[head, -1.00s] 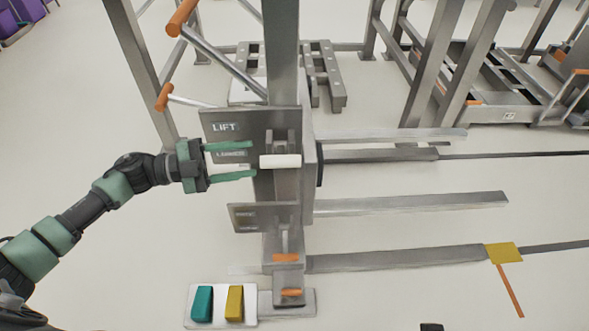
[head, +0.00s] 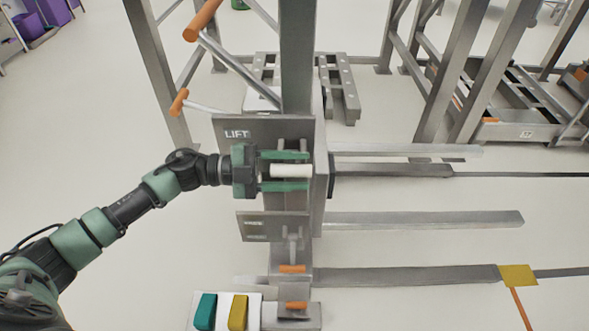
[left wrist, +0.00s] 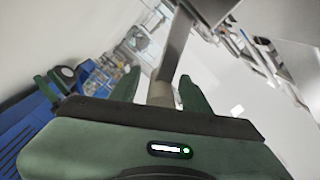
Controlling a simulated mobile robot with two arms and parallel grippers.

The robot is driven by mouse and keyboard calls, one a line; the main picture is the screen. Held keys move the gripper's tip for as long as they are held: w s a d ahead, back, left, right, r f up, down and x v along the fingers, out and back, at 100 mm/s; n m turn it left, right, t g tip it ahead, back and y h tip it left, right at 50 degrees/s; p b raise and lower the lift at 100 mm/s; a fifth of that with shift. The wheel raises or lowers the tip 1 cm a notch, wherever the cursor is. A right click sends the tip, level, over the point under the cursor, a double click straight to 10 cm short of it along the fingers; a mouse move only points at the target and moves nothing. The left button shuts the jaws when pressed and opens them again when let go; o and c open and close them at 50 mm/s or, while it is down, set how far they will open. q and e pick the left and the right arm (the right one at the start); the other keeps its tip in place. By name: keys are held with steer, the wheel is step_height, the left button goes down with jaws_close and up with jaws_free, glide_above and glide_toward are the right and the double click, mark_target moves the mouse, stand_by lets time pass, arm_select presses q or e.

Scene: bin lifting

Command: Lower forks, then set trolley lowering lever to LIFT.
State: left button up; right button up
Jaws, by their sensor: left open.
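The trolley's lowering lever has a white handle (head: 291,171) in front of the grey plate marked LIFT (head: 262,129). My left gripper (head: 285,171) is open, with one green finger above the handle and one below it in the head view. In the left wrist view a rod-like part (left wrist: 163,85) shows between the two green fingertips (left wrist: 156,92). I cannot tell whether the fingers touch the handle. The lower label on the plate is hidden behind the gripper. The long grey forks (head: 425,220) reach out to the right, low over the floor. My right gripper is not in view.
Teal (head: 205,311) and yellow (head: 238,312) pedals stand at the trolley's foot. Orange-tipped handles (head: 203,20) stick out at upper left. A lower plate (head: 262,226) sits below my gripper. Metal racks stand behind at right. The floor at left is open.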

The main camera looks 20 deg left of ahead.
arm_select(q)
steer(key=shift+c, duration=0.4)
jaws_close()
stand_by(0.9)
